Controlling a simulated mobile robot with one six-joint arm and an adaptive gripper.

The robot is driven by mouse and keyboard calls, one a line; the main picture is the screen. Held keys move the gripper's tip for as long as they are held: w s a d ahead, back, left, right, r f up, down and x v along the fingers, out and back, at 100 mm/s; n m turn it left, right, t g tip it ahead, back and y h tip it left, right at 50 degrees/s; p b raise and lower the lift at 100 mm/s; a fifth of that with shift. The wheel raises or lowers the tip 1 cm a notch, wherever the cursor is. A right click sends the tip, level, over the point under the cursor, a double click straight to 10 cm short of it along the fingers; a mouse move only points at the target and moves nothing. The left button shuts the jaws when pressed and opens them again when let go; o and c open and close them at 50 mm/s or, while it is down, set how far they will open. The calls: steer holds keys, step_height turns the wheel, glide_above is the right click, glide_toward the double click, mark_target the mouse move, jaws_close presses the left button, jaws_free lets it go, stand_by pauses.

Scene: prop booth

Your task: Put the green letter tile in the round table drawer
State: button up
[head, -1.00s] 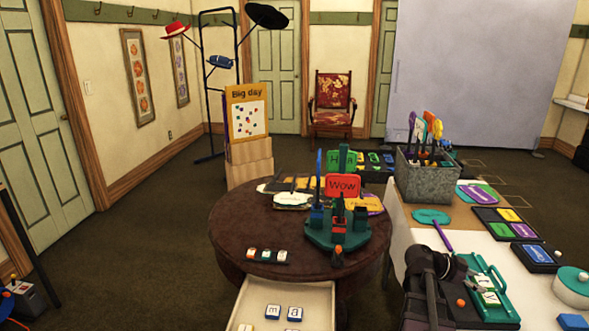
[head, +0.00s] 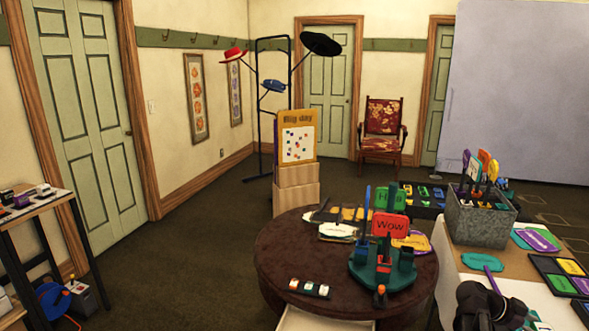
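The round table (head: 280,262) has a dark brown top and stands at the lower middle of the head view. Its drawer (head: 312,320) is pulled out at the front; only its pale back part shows, and the rest is cut off by the bottom edge. A small dark strip with a few coloured tiles (head: 309,287) lies near the table's front edge; I cannot make out letters on them. I cannot pick out the green letter tile for certain. A dark part of my arm shows at the bottom right, over the white table; the fingers of my gripper cannot be made out.
A teal stand with signs (head: 383,272) is on the round table. A metal bin (head: 481,219) stands on the white table (head: 455,283) at right. A black shelf table (head: 35,205) stands at far left. The carpet (head: 190,270) between is clear.

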mark_target(535, 328)
steer(key=shift+f+b, duration=3)
steer(key=shift+f, duration=0.2)
step_height(535, 328, up, 18)
steer(key=p, duration=1.8)
steer(key=shift+f, duration=0.1)
steer(key=shift+w+a+t, duration=0.3)
steer(key=shift+w+a, duration=0.1)
steer(key=shift+a, duration=0.1)
steer(key=shift+s, duration=0.15)
